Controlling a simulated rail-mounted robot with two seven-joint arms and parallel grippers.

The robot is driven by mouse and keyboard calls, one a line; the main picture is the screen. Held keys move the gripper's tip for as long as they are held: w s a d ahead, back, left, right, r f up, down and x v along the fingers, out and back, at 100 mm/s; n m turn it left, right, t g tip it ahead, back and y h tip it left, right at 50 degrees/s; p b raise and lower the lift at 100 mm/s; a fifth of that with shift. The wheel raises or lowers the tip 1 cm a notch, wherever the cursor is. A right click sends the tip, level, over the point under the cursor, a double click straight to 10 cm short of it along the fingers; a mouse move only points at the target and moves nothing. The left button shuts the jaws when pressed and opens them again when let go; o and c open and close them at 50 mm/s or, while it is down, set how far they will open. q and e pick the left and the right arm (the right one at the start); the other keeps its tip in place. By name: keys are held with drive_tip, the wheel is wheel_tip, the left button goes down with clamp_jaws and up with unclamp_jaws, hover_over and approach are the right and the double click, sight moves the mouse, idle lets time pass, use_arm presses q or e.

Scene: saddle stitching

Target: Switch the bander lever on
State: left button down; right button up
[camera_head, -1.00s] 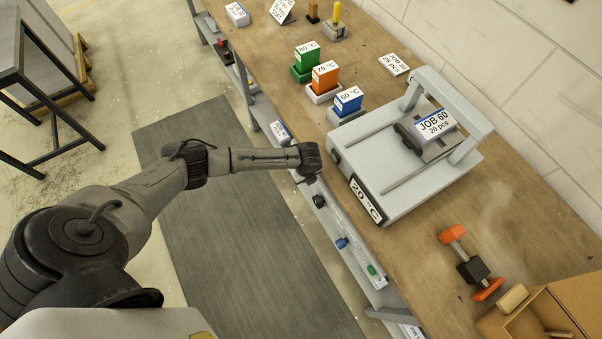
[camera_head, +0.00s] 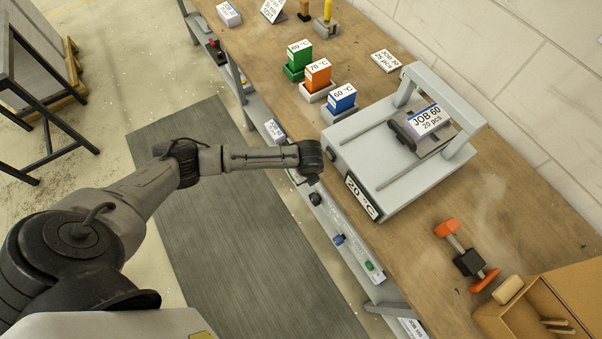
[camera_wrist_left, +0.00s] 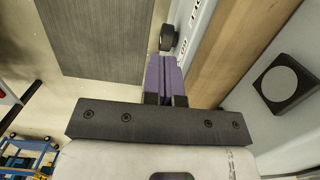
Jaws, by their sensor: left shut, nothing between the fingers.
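My left arm reaches from the left to the bench's front edge in the head view; its wrist hides the fingers there. In the left wrist view my left gripper (camera_wrist_left: 165,62) shows two purple fingers shut together and empty. A black round knob (camera_wrist_left: 168,40) on the pale front rail is just beyond the fingertips; I cannot tell whether they touch. In the head view the rail (camera_head: 353,254) carries a black knob (camera_head: 315,198), a blue part (camera_head: 339,239) and a green part (camera_head: 370,266). I cannot tell which is the bander lever. My right gripper is not in view.
A grey machine (camera_head: 400,185) with a "20 °C" display stands on the wooden bench (camera_head: 415,240), close to my left wrist. An open cardboard box (camera_head: 560,290) is at lower right.

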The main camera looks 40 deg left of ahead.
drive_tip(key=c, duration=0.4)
use_arm(q)
drive_tip(key=s+d+r+n+t+h, duration=0.1)
drive_tip(key=s+d+r+n+h, duration=0.15)
drive_tip(key=s+d+n, duration=0.7)
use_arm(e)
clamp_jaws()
use_arm(q)
drive_tip(key=s+a+r+n+t, duration=0.1)
drive_tip(key=s+r+n, duration=0.2)
drive_tip(key=s, duration=0.4)
drive_tip(key=s+a+r+n+t, duration=0.1)
drive_tip(key=s+r+n, duration=0.2)
drive_tip(key=s+n, duration=0.3)
drive_tip(key=shift+s+a+r+y, duration=0.25)
drive_tip(key=shift+s+r+y, duration=0.2)
drive_tip(key=shift+s, duration=0.65)
